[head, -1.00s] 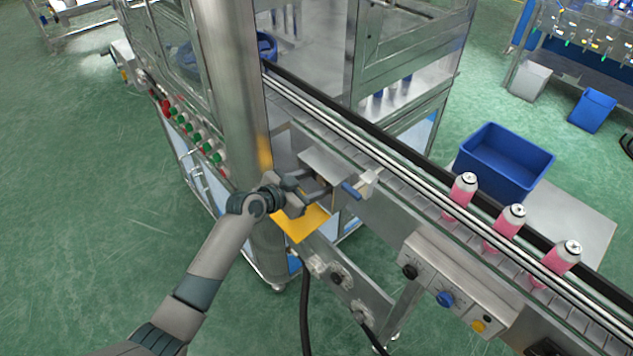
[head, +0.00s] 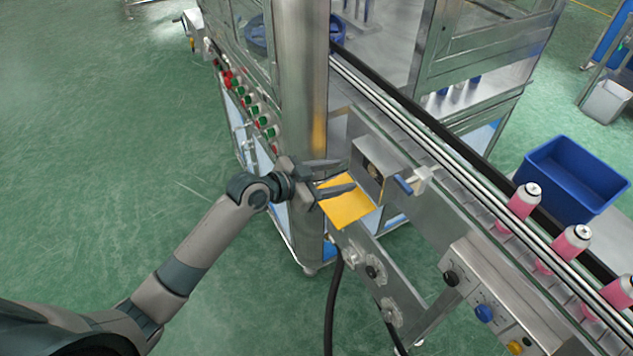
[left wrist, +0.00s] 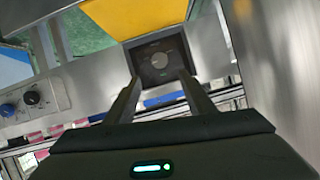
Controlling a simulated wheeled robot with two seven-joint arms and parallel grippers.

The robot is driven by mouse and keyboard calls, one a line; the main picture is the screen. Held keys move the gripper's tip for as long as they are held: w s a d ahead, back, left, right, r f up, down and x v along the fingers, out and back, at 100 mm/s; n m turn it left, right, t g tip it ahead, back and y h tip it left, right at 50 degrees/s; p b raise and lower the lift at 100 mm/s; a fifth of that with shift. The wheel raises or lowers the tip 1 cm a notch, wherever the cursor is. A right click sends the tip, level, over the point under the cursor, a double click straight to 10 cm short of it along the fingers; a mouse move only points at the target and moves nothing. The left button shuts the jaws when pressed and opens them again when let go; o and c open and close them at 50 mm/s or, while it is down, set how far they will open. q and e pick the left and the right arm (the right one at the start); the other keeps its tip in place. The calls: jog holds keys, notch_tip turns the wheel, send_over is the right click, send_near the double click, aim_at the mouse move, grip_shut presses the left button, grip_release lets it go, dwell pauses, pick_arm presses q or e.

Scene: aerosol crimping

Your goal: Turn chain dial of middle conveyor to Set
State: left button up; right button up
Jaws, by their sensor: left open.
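The chain dial (head: 375,172) is a round knob on the dark end face of a metal box (head: 386,156) mounted on the side of the conveyor (head: 440,205). In the left wrist view the grey dial (left wrist: 160,60) sits on a dark square panel, beyond my fingertips. My left gripper (head: 346,176) is open, just left of the box in the head view, with its fingers pointing at the dial face. In the left wrist view nothing is between the fingers (left wrist: 162,82), and the gripper looks apart from the dial. The dial's setting is too small to read. My right gripper is out of view.
A steel column (head: 303,110) stands close behind my left gripper. A yellow plate (head: 347,203) lies below the box. A blue-handled clamp (head: 405,184) is just right of it. Pink cans (head: 523,200) stand on the conveyor. A control panel (head: 490,295) is at lower right.

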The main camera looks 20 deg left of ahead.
pick_arm(q)
jog(key=b+v, duration=0.1)
jog(key=v, duration=0.5)
jog(key=shift+s, duration=0.15)
jog(key=s+a+f+n+g+y, duration=0.3)
jog(key=s+f+n+y, duration=0.1)
jog(key=s+f, duration=0.85)
jog(key=s+a+f+n+g+y, duration=0.35)
jog(key=s+f, duration=0.65)
jog(key=s, duration=0.6)
jog(key=s+f+g+y, duration=0.1)
jog(key=s+f, duration=0.1)
jog(key=f, duration=0.8)
jog(key=s+f, duration=0.3)
jog(key=f, duration=0.7)
jog(key=s+a+f+g, duration=0.1)
jog(key=s+a+f, duration=0.1)
jog(key=s+f, duration=0.7)
jog(key=s+a+f, duration=0.2)
jog(key=s+f, duration=0.8)
jog(key=f, duration=0.2)
jog(key=shift+g, duration=0.35)
jog(key=shift+a+f+y, duration=0.1)
jog(key=shift+y, duration=0.15)
jog(key=shift+c, duration=0.7)
